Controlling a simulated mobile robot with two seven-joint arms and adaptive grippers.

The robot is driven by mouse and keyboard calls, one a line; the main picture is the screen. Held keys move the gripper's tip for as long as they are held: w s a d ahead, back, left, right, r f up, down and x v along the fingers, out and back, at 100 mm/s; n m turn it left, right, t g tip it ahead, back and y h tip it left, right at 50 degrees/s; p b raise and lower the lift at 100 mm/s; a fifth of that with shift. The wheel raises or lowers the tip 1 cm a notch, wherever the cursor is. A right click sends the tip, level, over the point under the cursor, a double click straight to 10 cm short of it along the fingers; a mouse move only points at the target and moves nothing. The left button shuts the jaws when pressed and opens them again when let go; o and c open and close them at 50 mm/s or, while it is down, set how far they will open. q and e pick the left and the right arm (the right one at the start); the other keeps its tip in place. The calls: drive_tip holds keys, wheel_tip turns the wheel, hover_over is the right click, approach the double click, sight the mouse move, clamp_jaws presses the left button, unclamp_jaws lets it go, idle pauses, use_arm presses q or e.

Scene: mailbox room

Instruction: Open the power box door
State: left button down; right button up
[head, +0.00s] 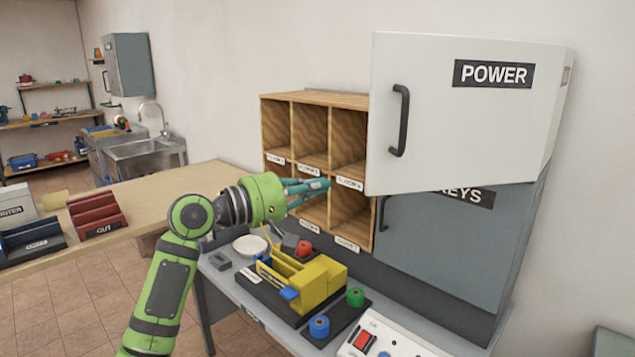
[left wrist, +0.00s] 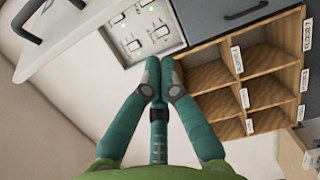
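The white power box door (head: 450,120), labelled POWER, is at the upper right of the head view, with a black bar handle (head: 399,120) near its left edge. The left wrist view shows the door (left wrist: 75,42) standing partly open, its handle (left wrist: 27,20) at the upper left. Beyond its edge, a panel with several lit switches (left wrist: 145,32) is exposed inside the box. My left gripper (head: 325,187) is in front of the wooden cubbies, left of the door and apart from the handle. Its fingertips (left wrist: 160,74) are together with nothing between them. My right gripper is not in view.
The grey KEYS box (head: 450,235) hangs under the power box. Wooden cubbies (head: 318,97) stand to its left. The counter below holds a yellow organizer (head: 320,285), tape rolls and a switch panel (head: 385,340). The space left of the door is open.

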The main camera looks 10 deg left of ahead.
use_arm(q)
drive_tip(key=d+p, duration=0.4)
drive_tip(key=d, duration=0.2)
drive_tip(key=shift+w+d, duration=0.2)
drive_tip(key=shift+d, duration=0.1)
drive_tip(key=shift+s, duration=0.1)
idle(0.4)
